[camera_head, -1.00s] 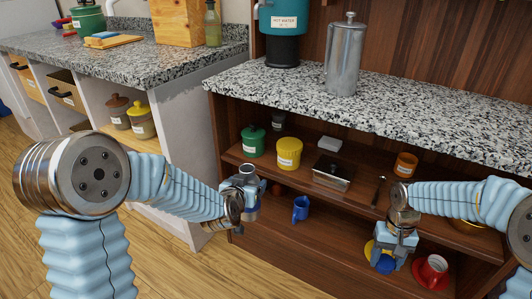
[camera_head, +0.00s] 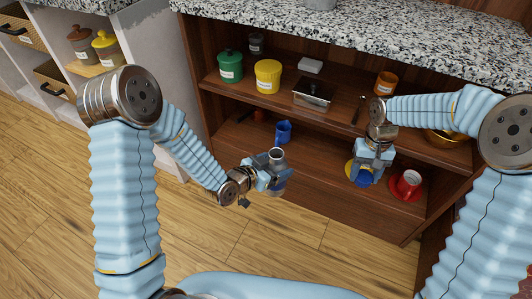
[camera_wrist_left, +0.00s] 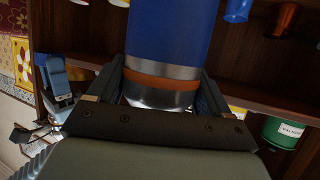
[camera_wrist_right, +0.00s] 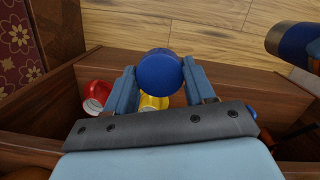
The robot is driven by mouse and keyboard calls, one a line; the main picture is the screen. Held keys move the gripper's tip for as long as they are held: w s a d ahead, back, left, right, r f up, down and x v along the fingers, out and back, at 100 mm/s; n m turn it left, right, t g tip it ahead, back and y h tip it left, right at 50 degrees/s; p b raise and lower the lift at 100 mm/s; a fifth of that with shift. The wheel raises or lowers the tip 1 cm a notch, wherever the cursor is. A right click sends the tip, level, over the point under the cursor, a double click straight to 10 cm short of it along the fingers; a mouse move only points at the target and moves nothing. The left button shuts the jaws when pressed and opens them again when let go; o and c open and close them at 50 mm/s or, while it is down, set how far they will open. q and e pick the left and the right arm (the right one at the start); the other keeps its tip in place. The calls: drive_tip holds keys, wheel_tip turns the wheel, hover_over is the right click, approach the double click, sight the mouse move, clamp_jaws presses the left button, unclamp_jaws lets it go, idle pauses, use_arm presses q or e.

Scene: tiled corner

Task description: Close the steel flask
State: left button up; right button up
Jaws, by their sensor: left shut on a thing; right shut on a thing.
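The steel flask (camera_head: 277,156) is in my left gripper (camera_head: 268,178), held upright in front of the low shelf. Its steel neck points up in the head view. The left wrist view shows its blue body (camera_wrist_left: 172,30), an orange band and a steel end between the fingers. My right gripper (camera_head: 364,176) is shut on a round blue lid (camera_wrist_right: 159,72), which also shows below the fingers in the head view (camera_head: 363,181). The lid is apart from the flask, to its right. In the right wrist view the flask (camera_wrist_right: 296,44) is at the upper right.
Behind the grippers, the wooden shelf holds a blue mug (camera_head: 283,131), a red cup (camera_head: 407,182), a yellow pot (camera_head: 267,76), a green pot (camera_head: 230,66) and a steel box (camera_head: 312,94). A granite counter (camera_head: 340,30) lies above. The wooden floor in front is clear.

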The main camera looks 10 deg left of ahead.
idle(0.4)
drive_tip(key=w+a+r+m, duration=0.2)
drive_tip(key=a+r, duration=0.1)
drive_tip(key=a, duration=0.3)
drive_tip(key=w+a+r+m, duration=0.1)
drive_tip(key=a+r, duration=0.1)
drive_tip(key=a, duration=0.4)
wheel_tip(320, 180, up, 5)
drive_tip(key=m, duration=0.3)
hover_over(277, 156)
drive_tip(key=shift+w+r+y, duration=0.1)
drive_tip(key=shift+w+y, duration=0.2)
drive_tip(key=shift+y, duration=0.1)
drive_tip(key=shift+d+f, duration=0.1)
drive_tip(key=shift+f, duration=1.95)
drive_tip(key=shift+f, duration=0.85)
